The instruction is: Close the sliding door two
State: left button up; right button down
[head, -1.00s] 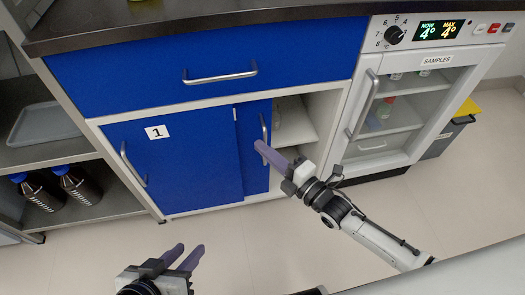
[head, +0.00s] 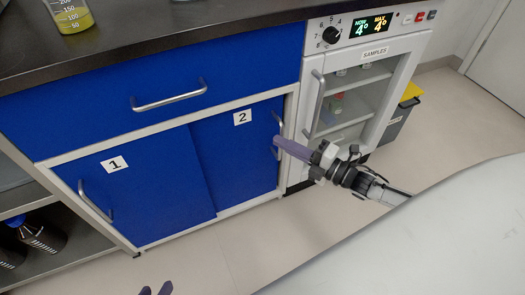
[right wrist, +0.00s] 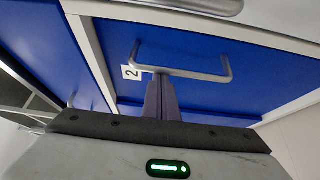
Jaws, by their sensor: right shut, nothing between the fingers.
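Sliding door two (head: 235,155) is a blue panel marked "2" on the right half of the lower cabinet. It fills the opening up to the right frame, and no gap shows there in the head view. Its metal handle (head: 278,125) is near its right edge and also shows in the right wrist view (right wrist: 185,72). My right gripper (head: 278,143) is shut and empty, its purple fingertips at the handle; touching cannot be told for sure. Sliding door one (head: 140,190), marked "1", covers the left half. My left gripper (head: 155,290) barely shows at the bottom edge, only its fingertips.
A blue drawer (head: 170,80) with a bar handle is above the doors. A white sample fridge (head: 350,95) stands to the right. A steel shelf with dark bottles (head: 42,236) is at the lower left. The floor in front is clear.

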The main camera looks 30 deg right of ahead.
pick_arm(q)
jog(key=shift+w+d+r, duration=0.15)
jog(key=shift+w+r, duration=0.05)
jog(key=shift+w, duration=0.15)
pick_arm(e)
jog(key=shift+d, duration=1.1)
